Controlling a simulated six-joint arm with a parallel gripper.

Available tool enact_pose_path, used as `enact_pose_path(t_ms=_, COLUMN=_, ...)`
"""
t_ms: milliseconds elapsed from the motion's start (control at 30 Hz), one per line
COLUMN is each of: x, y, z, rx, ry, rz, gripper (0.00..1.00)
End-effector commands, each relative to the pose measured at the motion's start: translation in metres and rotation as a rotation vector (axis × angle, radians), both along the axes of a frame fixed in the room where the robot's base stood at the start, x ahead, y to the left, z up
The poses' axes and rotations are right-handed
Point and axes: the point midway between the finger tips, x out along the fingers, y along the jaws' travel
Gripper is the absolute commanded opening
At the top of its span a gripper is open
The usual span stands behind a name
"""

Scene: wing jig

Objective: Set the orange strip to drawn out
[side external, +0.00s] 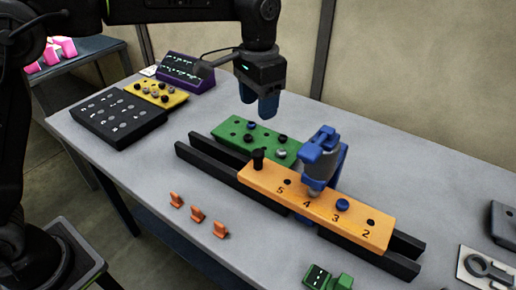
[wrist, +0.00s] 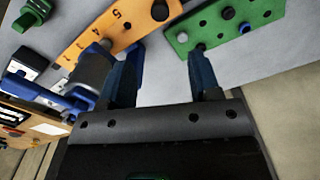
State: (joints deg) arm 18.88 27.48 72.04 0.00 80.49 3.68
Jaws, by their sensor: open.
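The orange strip (side external: 318,208), marked with numbers 5, 4, 3 and 2, lies along two black rails (side external: 208,165). It also shows at the top of the wrist view (wrist: 127,28). A black knob (side external: 258,156) stands up at its left end; in the wrist view this knob (wrist: 160,10) is cut by the top edge. A blue knob (side external: 342,204) sits by the 3.
A green block (side external: 232,134) with knobs lies behind the strip. Three orange clips (side external: 197,214) lie in front. A green device (side external: 325,278) is at the front edge. A black panel, yellow block and purple box (side external: 186,70) stand at left.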

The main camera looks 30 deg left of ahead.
Motion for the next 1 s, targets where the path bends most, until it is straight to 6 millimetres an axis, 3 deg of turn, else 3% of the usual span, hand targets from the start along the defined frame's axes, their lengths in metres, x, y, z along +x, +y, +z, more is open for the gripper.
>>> enact_pose_path(t_ms=400, x=-0.001, y=0.001, z=-0.081, rx=0.002, ry=0.004, rz=0.002, gripper=0.57)
enact_pose_path(t_ms=600, x=-0.001, y=0.001, z=-0.113, rx=0.001, ry=0.002, rz=0.002, gripper=0.57)
enact_pose_path(t_ms=800, x=-0.001, y=0.001, z=-0.127, rx=0.001, ry=0.0, rz=0.002, gripper=0.57)
enact_pose_path(t_ms=1000, x=0.0, y=0.001, z=-0.129, rx=0.001, ry=-0.001, rz=0.002, gripper=0.57)
